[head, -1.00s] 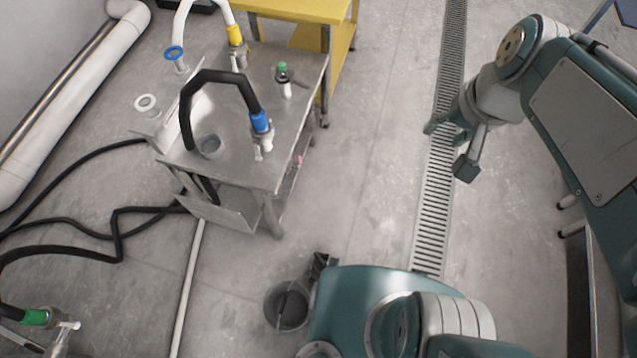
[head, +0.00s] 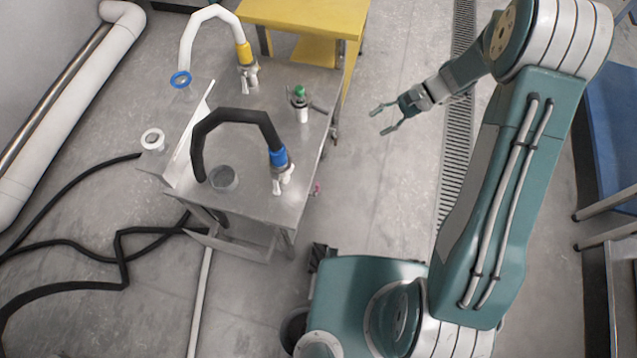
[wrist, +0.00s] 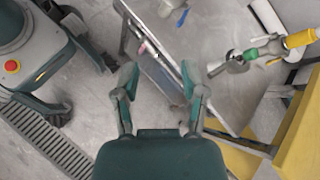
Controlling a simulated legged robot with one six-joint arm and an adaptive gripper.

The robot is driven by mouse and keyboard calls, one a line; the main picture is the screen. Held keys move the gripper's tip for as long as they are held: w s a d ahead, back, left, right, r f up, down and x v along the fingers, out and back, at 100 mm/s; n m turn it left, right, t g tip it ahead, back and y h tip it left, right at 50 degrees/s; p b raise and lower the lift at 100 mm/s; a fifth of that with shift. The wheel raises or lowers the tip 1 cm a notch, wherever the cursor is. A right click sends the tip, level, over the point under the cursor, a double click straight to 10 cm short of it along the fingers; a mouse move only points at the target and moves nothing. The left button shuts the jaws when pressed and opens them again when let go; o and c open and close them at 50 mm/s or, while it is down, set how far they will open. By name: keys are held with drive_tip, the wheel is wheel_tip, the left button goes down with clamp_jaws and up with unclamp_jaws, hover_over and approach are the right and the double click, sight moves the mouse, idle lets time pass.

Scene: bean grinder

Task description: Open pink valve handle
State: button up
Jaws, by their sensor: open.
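The pink valve handle (head: 316,188) is a small pink spot at the right side of the metal table (head: 262,205), below its top. In the wrist view a small pink part (wrist: 143,48) shows along the table's side, ahead of my fingers. My gripper (head: 381,120) is open and empty, out over the floor to the right of the table. It is apart from the pink handle. In the wrist view the two fingers (wrist: 159,78) are spread, with floor and the table side between them. The handle is too small to tell its angle.
On the table stand a black hose with a blue collar (head: 279,157), a green-topped valve (head: 300,92) and a metal cup (head: 224,178). A yellow table (head: 300,12) stands behind. A blue table (head: 612,115) is at right. Floor between gripper and table is clear.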

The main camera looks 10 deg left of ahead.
wheel_tip(320, 180, down, 6)
drive_tip(key=a+m+y, duration=0.2)
drive_tip(key=m+t+y, duration=0.3)
drive_tip(key=m+y, duration=0.3)
drive_tip(key=m, duration=0.1)
approach(318, 185)
drive_tip(key=a, duration=0.3)
drive_tip(key=a+f, duration=0.1)
drive_tip(key=a, duration=0.6)
drive_tip(key=shift+s+a+f, duration=0.1)
drive_tip(key=shift+s+f, duration=0.15)
clamp_jaws()
